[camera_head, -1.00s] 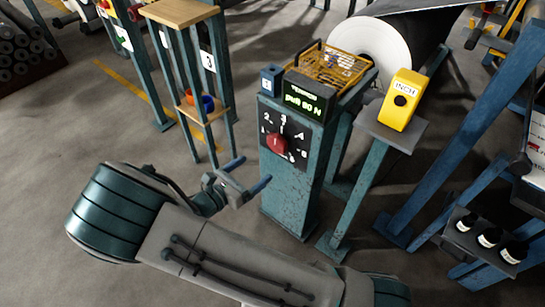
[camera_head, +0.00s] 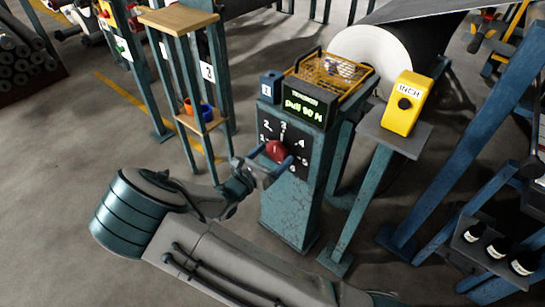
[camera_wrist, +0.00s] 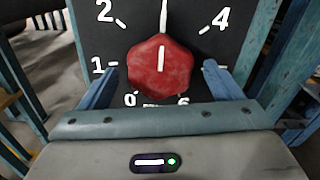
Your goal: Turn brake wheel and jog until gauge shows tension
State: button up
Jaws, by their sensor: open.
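The brake wheel is a red faceted knob (camera_head: 275,151) with a white line, on a black numbered dial plate on a blue post. In the wrist view the knob (camera_wrist: 160,75) has its line pointing straight up, towards the 3 position. My gripper (camera_head: 263,164) is open just in front of it, one finger each side; contact is not visible. The gauge (camera_head: 303,107) above is a small display headed TENSION with green text that seems to read "Pull 90 N". The yellow INCH box (camera_head: 407,103) with a black round button stands on a stand to the right.
A yellow wire basket (camera_head: 330,75) sits behind the gauge, with a large white-ended roll (camera_head: 370,55) beyond. A wooden-shelved rack (camera_head: 198,121) stands left. Dark bottles (camera_head: 497,248) sit on a shelf at lower right. Blue beams stand at right.

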jog(key=shift+w+d, duration=0.25)
jog(key=shift+w, duration=0.1)
jog(key=c, duration=1)
